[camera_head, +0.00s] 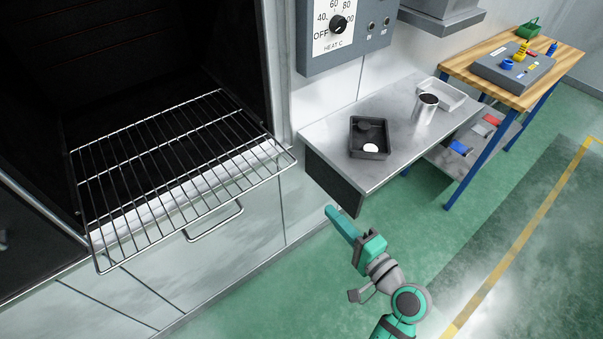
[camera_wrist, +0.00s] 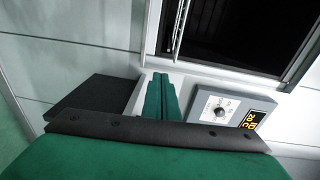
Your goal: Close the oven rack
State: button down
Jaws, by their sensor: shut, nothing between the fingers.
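The oven rack (camera_head: 170,170) is a silver wire grid that sticks out of the dark oven opening (camera_head: 120,50) at the left of the head view. Its front edge hangs in the open, beyond the oven's sill. In the wrist view a bit of the rack (camera_wrist: 180,28) shows as thin metal bars at the top. My gripper (camera_head: 331,211) is green, right of and apart from the rack, in front of the steel side table. In the wrist view its two green fingers (camera_wrist: 160,82) lie together with nothing between them.
A steel side table (camera_head: 320,130) with a black tray (camera_head: 369,138), a metal can (camera_head: 425,108) and a white tray (camera_head: 452,95) stands right of the oven. A control panel (camera_head: 345,35) is above it. A wooden workbench (camera_head: 455,68) is farther right. Green floor (camera_head: 480,220) is clear.

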notch_tip(320, 180, up, 3)
jog(key=y, duration=0.1)
send_near(293, 166)
jog(key=shift+n, duration=0.3)
jog(key=x, duration=0.6)
jog(key=shift+w+f, duration=0.1)
jog(key=shift+w, duration=0.15)
